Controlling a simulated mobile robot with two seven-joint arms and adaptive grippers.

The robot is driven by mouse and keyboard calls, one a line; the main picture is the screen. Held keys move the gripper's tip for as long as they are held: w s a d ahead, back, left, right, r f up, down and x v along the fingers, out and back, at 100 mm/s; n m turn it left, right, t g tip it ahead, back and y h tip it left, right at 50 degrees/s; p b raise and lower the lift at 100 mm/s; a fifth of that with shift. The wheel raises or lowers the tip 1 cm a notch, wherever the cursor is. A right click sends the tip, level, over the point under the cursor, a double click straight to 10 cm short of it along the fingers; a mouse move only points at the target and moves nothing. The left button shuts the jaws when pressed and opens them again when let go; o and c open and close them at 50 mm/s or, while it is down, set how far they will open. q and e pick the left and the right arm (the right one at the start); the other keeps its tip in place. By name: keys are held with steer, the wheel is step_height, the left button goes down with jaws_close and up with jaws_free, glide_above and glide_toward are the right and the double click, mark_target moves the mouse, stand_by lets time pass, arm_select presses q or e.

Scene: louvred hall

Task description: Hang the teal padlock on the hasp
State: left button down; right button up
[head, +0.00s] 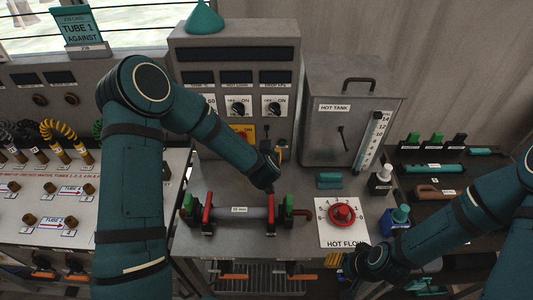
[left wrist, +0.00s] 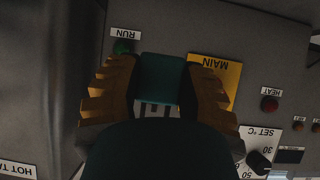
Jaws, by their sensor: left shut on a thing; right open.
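The teal padlock (left wrist: 161,80) is between the brown fingers of my left gripper (left wrist: 158,68), which is shut on it. In the left wrist view, it appears in front of the cabinet, beside the yellow MAIN plate (left wrist: 222,72). In the head view, the yellow plate (head: 243,130) shows partly behind my left wrist, and the padlock is hidden. I cannot make out the hasp or whether the padlock touches anything. My right gripper (head: 348,264) is open, low at the bench front near the HOT FLOW dial, with nothing seen in it.
The grey control cabinet (head: 235,55) rises behind the bench, with the HOT TANK (head: 340,125) to its right. A pipe (head: 255,212) with red and green handles lies below my left wrist. A red dial (head: 342,214) and a small teal block (head: 329,180) are to its right.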

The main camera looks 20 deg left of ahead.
arm_select(q)
steer(key=shift+w, duration=0.1)
steer(key=shift+w+a, duration=0.25)
steer(key=shift+w, duration=0.6)
steer(key=shift+w+a, duration=0.3)
steer(key=shift+w, duration=0.6)
steer(key=shift+w+a, duration=0.25)
steer(key=shift+w, duration=0.6)
steer(key=shift+f, duration=0.2)
steer(key=shift+f+b, duration=0.35)
steer(key=shift+b, duration=0.15)
steer(key=shift+f, duration=0.15)
steer(key=shift+c, duration=2.4)
jaws_free()
steer(key=shift+s, duration=0.1)
